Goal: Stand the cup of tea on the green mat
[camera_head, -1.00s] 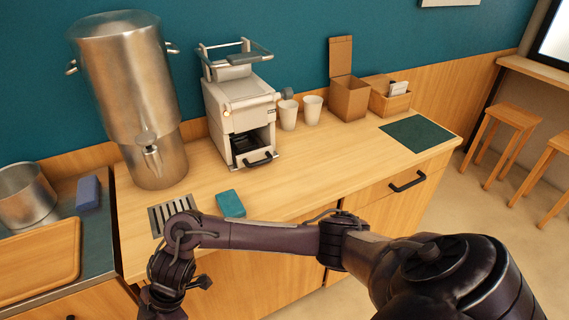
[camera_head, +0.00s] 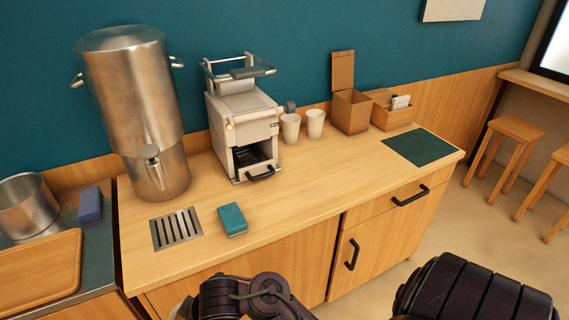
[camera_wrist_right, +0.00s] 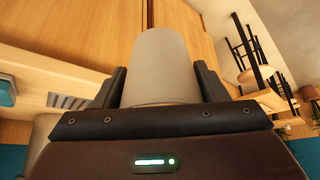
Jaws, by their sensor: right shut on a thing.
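A pale grey-beige cup (camera_wrist_right: 162,60) is held between the two dark fingers of my right gripper (camera_wrist_right: 160,78) in the right wrist view. The fingers press on its sides; its contents are hidden. The head view shows only my arm links along the bottom edge, not the held cup. The green mat (camera_head: 420,147) lies flat and bare at the right end of the wooden counter (camera_head: 325,178). The held cup is apart from the mat, in front of the counter. My left gripper is not in view.
Two pale cups (camera_head: 290,127) (camera_head: 315,124) stand beside the white machine (camera_head: 243,130). An open cardboard box (camera_head: 351,112) and a wooden box (camera_head: 391,115) stand behind the mat. A metal urn (camera_head: 135,105), drain grate (camera_head: 176,229) and teal block (camera_head: 232,219) are to the left.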

